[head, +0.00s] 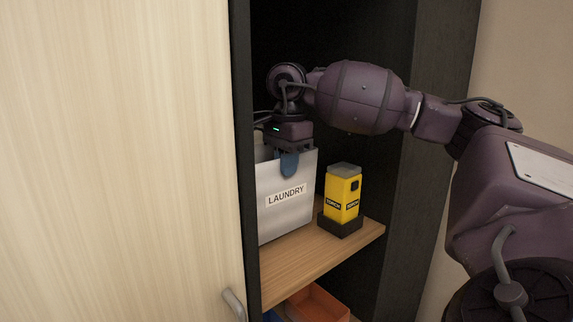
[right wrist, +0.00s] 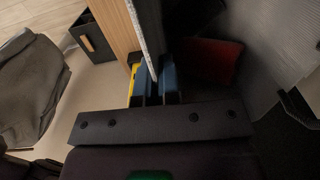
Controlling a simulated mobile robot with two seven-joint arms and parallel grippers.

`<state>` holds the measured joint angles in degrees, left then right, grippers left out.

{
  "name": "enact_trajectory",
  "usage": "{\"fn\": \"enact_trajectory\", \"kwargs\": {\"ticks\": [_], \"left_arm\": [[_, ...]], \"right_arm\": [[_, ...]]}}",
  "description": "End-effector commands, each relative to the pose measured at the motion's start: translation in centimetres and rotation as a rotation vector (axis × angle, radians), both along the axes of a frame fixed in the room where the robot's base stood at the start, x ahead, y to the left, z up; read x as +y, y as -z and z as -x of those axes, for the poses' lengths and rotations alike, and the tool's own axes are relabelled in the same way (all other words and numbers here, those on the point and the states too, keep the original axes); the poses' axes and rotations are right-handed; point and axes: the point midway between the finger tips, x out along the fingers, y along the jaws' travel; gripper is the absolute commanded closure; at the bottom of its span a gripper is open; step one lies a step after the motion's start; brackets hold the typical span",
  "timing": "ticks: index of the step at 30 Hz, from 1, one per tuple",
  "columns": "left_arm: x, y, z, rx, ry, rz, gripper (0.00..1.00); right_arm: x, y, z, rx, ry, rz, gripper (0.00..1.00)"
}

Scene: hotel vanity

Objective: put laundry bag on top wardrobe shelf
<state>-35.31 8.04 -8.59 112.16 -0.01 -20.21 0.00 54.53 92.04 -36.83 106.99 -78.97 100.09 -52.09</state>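The white laundry bag (head: 287,213), with a "LAUNDRY" label on its front, stands upright on a wooden wardrobe shelf (head: 318,258). Its left part is hidden by the wardrobe's side edge. My right gripper (head: 289,165) reaches down onto the bag's top front rim, one blue finger outside the front panel. In the right wrist view the gripper's blue fingers (right wrist: 155,84) sit close on both sides of the thin white panel (right wrist: 148,45) of the bag, seemingly pinching it. My left gripper is out of view.
A yellow torch (head: 343,192) in a black base stands right of the bag, close to it. A pale door (head: 120,160) with a handle (head: 234,304) covers the left. An orange bin (head: 318,303) lies below the shelf. The dark right wall (head: 418,150) is near my arm.

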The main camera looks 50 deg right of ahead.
Motion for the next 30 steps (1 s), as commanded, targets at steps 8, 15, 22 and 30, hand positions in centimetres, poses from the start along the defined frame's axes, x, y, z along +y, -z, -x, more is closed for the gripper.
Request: {"fn": "enact_trajectory", "kwargs": {"ticks": [8, 15, 22, 30], "left_arm": [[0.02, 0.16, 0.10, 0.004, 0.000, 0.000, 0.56], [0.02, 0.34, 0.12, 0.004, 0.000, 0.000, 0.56], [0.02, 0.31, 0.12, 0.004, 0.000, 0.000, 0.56], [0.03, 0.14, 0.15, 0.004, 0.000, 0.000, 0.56]], "right_arm": [[0.01, 0.35, 0.01, -0.002, -0.001, 0.000, 1.00], [0.01, 0.65, 0.01, 0.000, 0.000, 0.000, 0.87], [0.01, 0.62, 0.01, 0.000, -0.001, 0.000, 0.71], [0.03, 0.02, -0.02, -0.002, -0.001, -0.001, 0.71]]}}
